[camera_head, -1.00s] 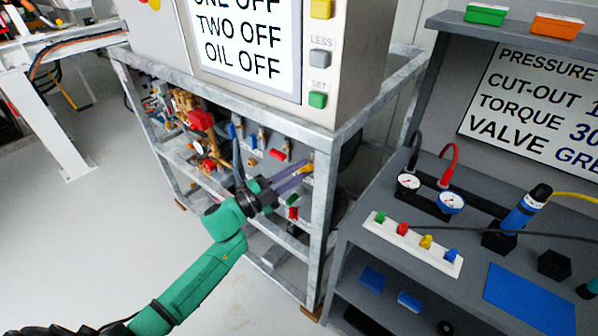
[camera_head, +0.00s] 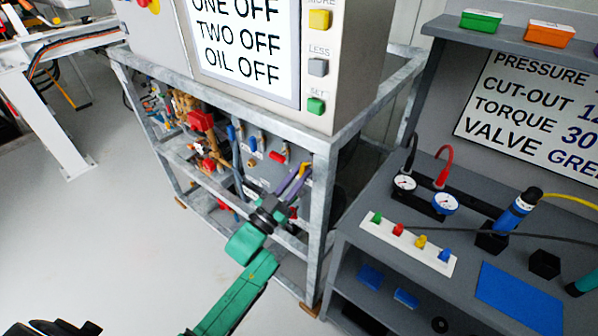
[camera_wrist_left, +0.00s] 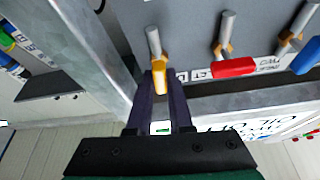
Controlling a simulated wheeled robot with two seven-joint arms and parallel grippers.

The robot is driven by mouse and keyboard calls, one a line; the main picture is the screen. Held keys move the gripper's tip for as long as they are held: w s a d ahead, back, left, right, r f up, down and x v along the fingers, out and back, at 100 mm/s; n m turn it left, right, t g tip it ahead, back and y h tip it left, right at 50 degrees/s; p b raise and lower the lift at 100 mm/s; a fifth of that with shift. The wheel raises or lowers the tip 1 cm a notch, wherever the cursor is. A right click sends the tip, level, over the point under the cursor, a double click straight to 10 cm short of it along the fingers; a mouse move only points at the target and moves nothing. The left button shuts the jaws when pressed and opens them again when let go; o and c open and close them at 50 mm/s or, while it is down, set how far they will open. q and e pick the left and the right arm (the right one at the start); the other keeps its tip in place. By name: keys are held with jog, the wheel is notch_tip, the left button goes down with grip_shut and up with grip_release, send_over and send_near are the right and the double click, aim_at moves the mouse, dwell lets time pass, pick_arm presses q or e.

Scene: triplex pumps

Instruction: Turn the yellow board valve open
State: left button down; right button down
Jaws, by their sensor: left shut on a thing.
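The yellow board valve (camera_wrist_left: 159,76) is an orange-yellow lever on a grey stem, on the grey board (camera_wrist_left: 185,25). In the left wrist view its lever lies between the dark purple fingertips of my left gripper (camera_wrist_left: 160,88), which is shut on it. In the head view the yellow valve (camera_head: 304,170) shows small at the right end of the board, with the purple fingers of my left gripper (camera_head: 297,183) at it. The fingers hide part of the lever. My right gripper does not show clearly.
A red valve (camera_wrist_left: 234,67) and a blue valve (camera_wrist_left: 307,56) sit beside it on the board. The galvanized frame (camera_head: 323,205) has a post close to the gripper. A grey bench (camera_head: 400,250) with gauges stands at right.

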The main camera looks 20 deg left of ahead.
pick_arm(q)
jog(key=shift+f+n+y, duration=0.1)
jog(key=shift+n+y, duration=0.3)
jog(key=shift+n, duration=0.4)
jog(key=shift+n+t, duration=0.3)
jog(key=c, duration=0.8)
grip_release()
jog(key=b+v, duration=0.1)
jog(key=v, duration=1.3)
jog(key=shift+s+b, duration=0.3)
jog(key=shift+b, duration=0.1)
